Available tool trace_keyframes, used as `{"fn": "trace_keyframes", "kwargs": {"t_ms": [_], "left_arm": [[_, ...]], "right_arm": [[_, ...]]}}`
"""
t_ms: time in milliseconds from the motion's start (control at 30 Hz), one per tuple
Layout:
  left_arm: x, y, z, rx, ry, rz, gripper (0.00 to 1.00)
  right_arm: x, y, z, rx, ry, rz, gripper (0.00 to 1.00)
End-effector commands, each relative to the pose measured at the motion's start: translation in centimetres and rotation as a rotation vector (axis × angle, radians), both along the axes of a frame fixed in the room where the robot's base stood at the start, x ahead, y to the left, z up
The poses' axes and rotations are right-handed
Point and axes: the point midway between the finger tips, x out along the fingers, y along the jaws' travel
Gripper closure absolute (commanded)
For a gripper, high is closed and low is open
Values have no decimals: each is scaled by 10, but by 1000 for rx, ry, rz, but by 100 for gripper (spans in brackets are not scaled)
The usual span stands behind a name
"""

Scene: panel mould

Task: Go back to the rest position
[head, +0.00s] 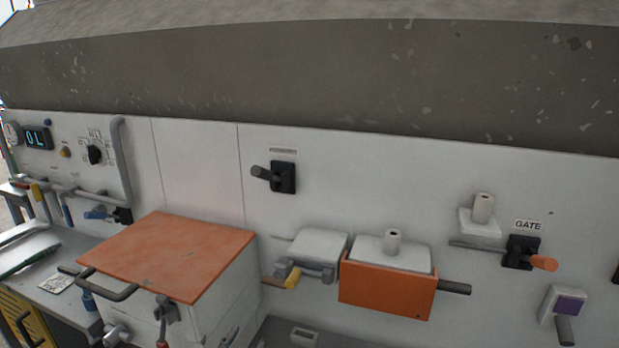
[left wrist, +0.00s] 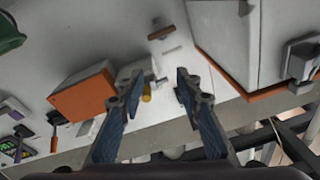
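My left gripper (left wrist: 159,84) shows in the left wrist view. Its two blue-padded fingers are spread apart with a clear gap between them and nothing held. Past the fingertips are the white panel, a small yellow-ended handle (left wrist: 147,96) and an orange-fronted box (left wrist: 82,96). A white box with an orange edge (left wrist: 222,45) is to the right of the fingers. The fingers appear apart from these. In the head view I cannot clearly make out the left gripper. My right gripper is in neither view.
In the head view, a white box with an orange lid (head: 170,255) juts out at left. The orange-fronted box (head: 385,290), a GATE lever (head: 541,262) and an upper black lever (head: 283,177) stick out of the white panel (head: 380,180). A grey bench (head: 32,250) is at far left.

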Motion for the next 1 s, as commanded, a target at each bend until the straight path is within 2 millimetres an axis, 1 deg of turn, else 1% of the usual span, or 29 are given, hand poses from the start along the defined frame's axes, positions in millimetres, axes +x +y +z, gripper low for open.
{"fn": "trace_keyframes", "kwargs": {"t_ms": [33,133,267,300,367,400,467,500,633,800,967,1000], "left_arm": [[-2,9,-13,-5,81,42,68],[-12,26,-43,-7,251,119,68],[-38,44,-82,-8,481,199,68],[-49,49,-94,-8,553,220,68],[-69,55,-111,-5,662,247,68],[-83,58,-121,-4,734,262,68],[-106,61,-134,-1,839,280,68],[-121,62,-142,2,903,290,68],[-166,65,-158,15,1077,307,68],[-215,66,-168,31,1252,315,68],[-259,64,-170,48,1396,312,68],[-261,64,-178,53,1414,311,68]], "right_arm": [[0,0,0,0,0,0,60],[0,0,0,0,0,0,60],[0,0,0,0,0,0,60],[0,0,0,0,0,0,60],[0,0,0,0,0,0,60],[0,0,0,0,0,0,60],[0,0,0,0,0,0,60],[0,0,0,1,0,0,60],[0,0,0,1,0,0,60],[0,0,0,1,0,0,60],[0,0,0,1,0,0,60],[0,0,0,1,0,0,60]]}}
